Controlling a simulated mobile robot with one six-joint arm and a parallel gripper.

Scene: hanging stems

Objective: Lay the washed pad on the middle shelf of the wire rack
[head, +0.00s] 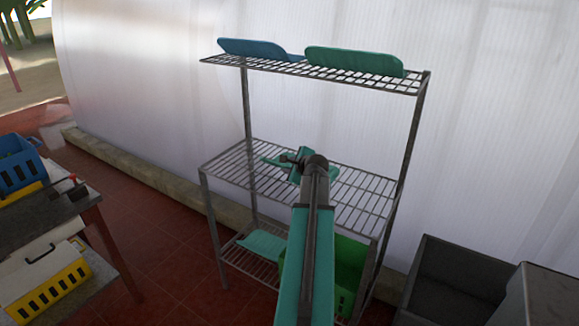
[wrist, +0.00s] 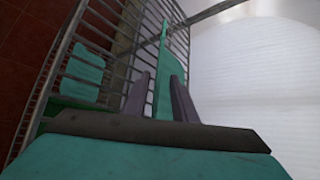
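The wire rack (head: 222,158) has three shelves. My gripper (head: 290,160) is at its middle shelf (head: 232,174), seen from behind in the head view. A teal pad (head: 272,161) shows beside the gripper there, mostly hidden by my arm. In the wrist view, the teal pad (wrist: 163,70) lies between my two fingers (wrist: 160,95), which appear closed on it. It looks narrow, seen nearly along its edge, and reaches forward over the wires. I cannot tell whether it touches the shelf.
The top shelf holds a blue pad (head: 252,48) and a green pad (head: 352,61). The bottom shelf holds another teal pad (head: 262,246) and a green crate (head: 350,262). A dark bin (head: 455,275) stands at right, a table with crates (head: 40,230) at left.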

